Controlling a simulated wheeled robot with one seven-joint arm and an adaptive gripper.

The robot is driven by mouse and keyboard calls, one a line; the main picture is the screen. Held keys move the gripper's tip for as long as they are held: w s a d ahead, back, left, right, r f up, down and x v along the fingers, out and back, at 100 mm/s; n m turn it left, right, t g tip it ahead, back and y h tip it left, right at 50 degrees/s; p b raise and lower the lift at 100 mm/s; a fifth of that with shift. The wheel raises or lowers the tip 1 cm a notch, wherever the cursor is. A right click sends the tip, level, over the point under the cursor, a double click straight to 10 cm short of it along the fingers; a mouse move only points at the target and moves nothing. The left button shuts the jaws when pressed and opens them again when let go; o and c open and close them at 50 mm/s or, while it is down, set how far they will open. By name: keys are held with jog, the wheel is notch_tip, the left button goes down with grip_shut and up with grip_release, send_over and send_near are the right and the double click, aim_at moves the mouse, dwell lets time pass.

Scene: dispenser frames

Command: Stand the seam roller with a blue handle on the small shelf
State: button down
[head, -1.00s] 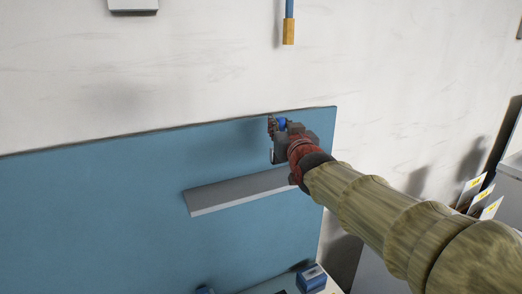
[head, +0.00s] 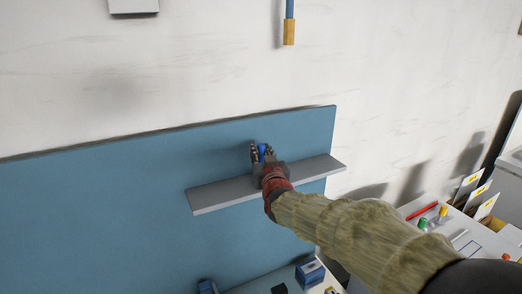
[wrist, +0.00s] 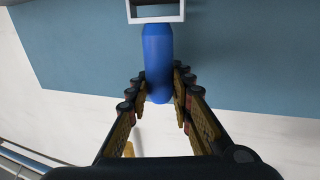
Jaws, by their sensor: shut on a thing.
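The seam roller (wrist: 158,48) has a blue handle and a pale grey, square-cornered open frame at one end. My gripper (wrist: 159,88) is shut on the blue handle, with one finger on each side. In the head view my gripper (head: 262,152) is over the middle of the small shelf (head: 215,198), with a bit of the blue handle (head: 263,150) between the fingers. The shelf is a narrow grey ledge on the blue panel. My gripper hides part of it. The roller's lower end is hidden in the head view, so I cannot tell whether it touches the shelf.
The blue panel (head: 100,215) is on a white wall. The shelf looks bare to both sides of my gripper. A blue rod with a tan end (head: 289,30) hangs above. A table (head: 470,215) at lower right holds a red stick (head: 422,211) and small coloured items.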

jog(key=shift+w+f, duration=0.1)
jog(key=shift+f, duration=0.05)
jog(key=c, duration=1.6)
grip_release()
jog(key=shift+r, duration=0.2)
jog(key=s+b, duration=0.1)
jog(key=s, duration=0.3)
jog(key=s+d+b, duration=0.1)
jog(key=s, duration=0.3)
jog(key=s+b, duration=0.1)
jog(key=s, duration=0.3)
jog(key=shift+d+f, duration=0.1)
jog(key=shift+d, duration=0.2)
jog(key=s+d+f+g+h, duration=0.1)
jog(key=s+d+f+g, duration=0.3)
jog(key=s, duration=0.7)
jog(key=s+d+f+m+g, duration=0.1)
jog(key=s+d+f+g, duration=0.3)
jog(key=s+f, duration=0.4)
jog(key=s+d+f+g+h, duration=0.1)
jog(key=s+d+f+g, duration=0.3)
jog(key=s, duration=1)
jog(key=shift+s+d+f+m+h, duration=0.2)
jog(key=shift+d+f+m+h, duration=0.1)
jog(key=shift+d+f, duration=0.5)
